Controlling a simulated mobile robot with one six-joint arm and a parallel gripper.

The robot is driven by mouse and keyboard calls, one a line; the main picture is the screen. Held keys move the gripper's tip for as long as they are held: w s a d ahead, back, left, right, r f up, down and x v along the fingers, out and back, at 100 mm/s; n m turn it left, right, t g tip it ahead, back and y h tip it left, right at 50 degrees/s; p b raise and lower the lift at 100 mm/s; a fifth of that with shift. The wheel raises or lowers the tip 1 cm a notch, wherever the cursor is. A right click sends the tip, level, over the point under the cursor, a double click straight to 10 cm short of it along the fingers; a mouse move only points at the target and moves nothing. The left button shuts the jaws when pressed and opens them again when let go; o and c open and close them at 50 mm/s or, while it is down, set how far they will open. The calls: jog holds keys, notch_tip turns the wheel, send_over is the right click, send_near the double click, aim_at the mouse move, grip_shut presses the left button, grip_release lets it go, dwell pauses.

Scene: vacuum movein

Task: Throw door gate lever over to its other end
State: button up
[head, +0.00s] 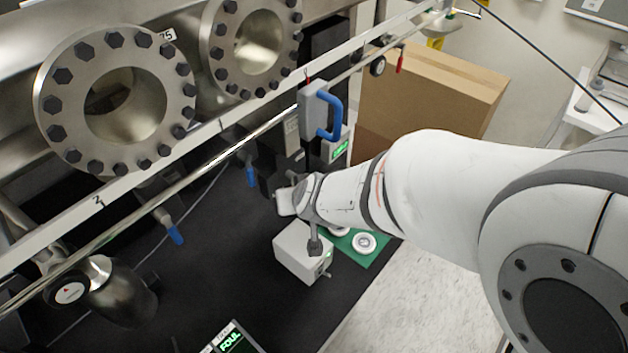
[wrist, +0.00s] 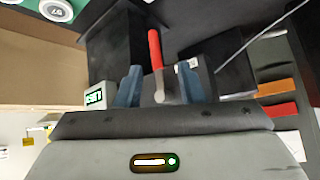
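In the wrist view a lever with a red grip (wrist: 155,48) and a grey metal lower end stands roughly upright in the picture in front of a dark grey block. My gripper (wrist: 160,70) has its two blue-grey fingers apart, one on each side of the lever's lower part. I see a gap beside the lever, and I cannot tell whether either finger touches it. In the head view my arm reaches in from the right to the dark equipment below the rail, and the fingers and this lever are not clearly visible there.
A grey box with a blue handle (head: 328,115) hangs on the rail above my wrist. A small white box (head: 302,252) and a green mat (head: 372,250) lie below it. A cardboard box (head: 435,95) stands behind the arm. Bolted flanges (head: 115,100) fill the upper left.

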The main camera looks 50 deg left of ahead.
jog(key=shift+w, duration=0.1)
jog(key=w+d+r+m+h+b, duration=0.1)
jog(key=w+d+r+m, duration=0.15)
jog(key=w+d, duration=0.5)
jog(key=w+d+r+m+t+h+b, duration=0.1)
jog(key=w+d+r, duration=0.3)
jog(key=d, duration=0.7)
jog(key=w+d+r+m+h+b, duration=0.1)
jog(key=w+d+m, duration=0.1)
jog(key=w+d, duration=0.6)
jog(key=s+d+m+h, duration=0.2)
jog(key=s+d+m, duration=0.2)
jog(key=d, duration=1)
jog(key=s+d+m+h+b, duration=0.1)
jog(key=s+d+m+h, duration=0.2)
jog(key=d, duration=1.2)
jog(key=shift+s+r+m+b, duration=0.15)
jog(key=shift+s+m+b, duration=0.2)
jog(key=shift+s, duration=0.7)
